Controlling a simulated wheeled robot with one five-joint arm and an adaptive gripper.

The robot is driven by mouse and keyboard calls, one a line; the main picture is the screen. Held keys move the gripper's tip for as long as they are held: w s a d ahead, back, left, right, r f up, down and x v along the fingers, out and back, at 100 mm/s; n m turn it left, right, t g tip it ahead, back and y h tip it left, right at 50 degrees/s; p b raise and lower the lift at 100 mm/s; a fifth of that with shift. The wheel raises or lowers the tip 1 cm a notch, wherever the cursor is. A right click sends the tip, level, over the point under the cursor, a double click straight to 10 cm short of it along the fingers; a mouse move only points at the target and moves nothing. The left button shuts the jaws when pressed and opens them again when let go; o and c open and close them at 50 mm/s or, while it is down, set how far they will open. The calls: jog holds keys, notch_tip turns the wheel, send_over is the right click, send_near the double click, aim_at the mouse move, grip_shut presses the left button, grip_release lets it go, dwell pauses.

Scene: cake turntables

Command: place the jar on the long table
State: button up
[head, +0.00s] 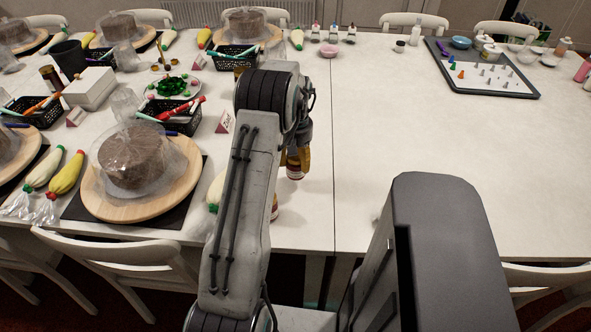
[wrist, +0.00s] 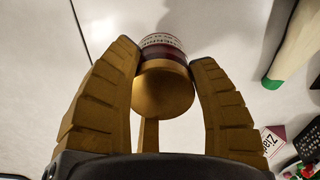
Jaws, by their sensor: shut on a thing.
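The jar has a gold lid and a dark red body with a white label. In the wrist view the jar (wrist: 162,90) sits between the two yellow fingers of my gripper (wrist: 166,60), which are shut on its sides. In the head view my gripper (head: 298,152) hangs over the long table (head: 380,130), just right of my arm, and the lower part of the jar (head: 295,173) shows beneath the fingers. I cannot tell whether its base touches the white tabletop. My arm hides part of the table.
A cake on a wooden turntable (head: 180,200) stands left of my arm, with piping bags (head: 67,175) and a black basket (head: 180,115) near it. A pink bowl (head: 328,51) is behind my gripper. A dark tray (head: 445,55) lies at the back right. The right middle tabletop is clear.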

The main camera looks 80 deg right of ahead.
aim_at(296, 170)
jog(key=shift+f, duration=2.1)
jog(key=shift+f, duration=0.1)
jog(key=o, duration=1.2)
notch_tip(296, 170, up, 12)
jog(key=shift+r, duration=0.15)
jog(key=shift+w, duration=0.1)
